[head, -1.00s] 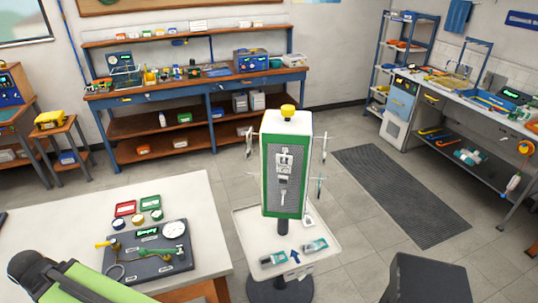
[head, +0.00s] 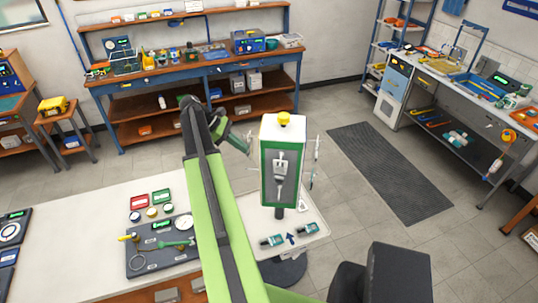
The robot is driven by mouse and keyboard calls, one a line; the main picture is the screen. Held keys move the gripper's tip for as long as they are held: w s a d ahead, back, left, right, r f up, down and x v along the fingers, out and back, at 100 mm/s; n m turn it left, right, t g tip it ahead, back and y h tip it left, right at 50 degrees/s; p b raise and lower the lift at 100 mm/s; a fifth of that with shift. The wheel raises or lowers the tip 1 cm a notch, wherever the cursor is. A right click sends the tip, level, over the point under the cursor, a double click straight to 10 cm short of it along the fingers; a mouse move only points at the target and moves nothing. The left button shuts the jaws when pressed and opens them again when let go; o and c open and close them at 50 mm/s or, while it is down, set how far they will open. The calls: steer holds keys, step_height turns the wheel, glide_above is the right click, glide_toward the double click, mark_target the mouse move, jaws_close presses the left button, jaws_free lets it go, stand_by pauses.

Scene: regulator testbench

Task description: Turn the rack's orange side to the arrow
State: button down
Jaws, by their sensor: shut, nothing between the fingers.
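The rack (head: 282,172) is an upright white box on a post, with a yellow knob (head: 284,118) on top. A green-framed grey face with a pale tool on it shows towards me. No orange side shows. The dark blue arrow (head: 290,238) is on the white tray (head: 312,217) below the rack, under that green-framed face. My gripper (head: 246,147) is at the end of my raised green arm, just left of the rack's upper part. It is shut and empty. I cannot tell whether it touches the rack or its left-hand hooks.
Small packets lie on the tray on both sides of the arrow. Thin hooks with hanging items (head: 315,155) stick out on the rack's right. A white table (head: 85,215) with a gauge board (head: 162,248) is at left. Open floor and a dark mat (head: 385,175) lie to the right.

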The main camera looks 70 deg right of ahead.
steer(key=s+r+b+x, duration=0.1)
steer(key=b+x, duration=0.6)
steer(key=x, duration=0.5)
steer(key=shift+s+d, duration=0.2)
steer(key=shift+s, duration=0.45)
steer(key=shift+r, duration=0.15)
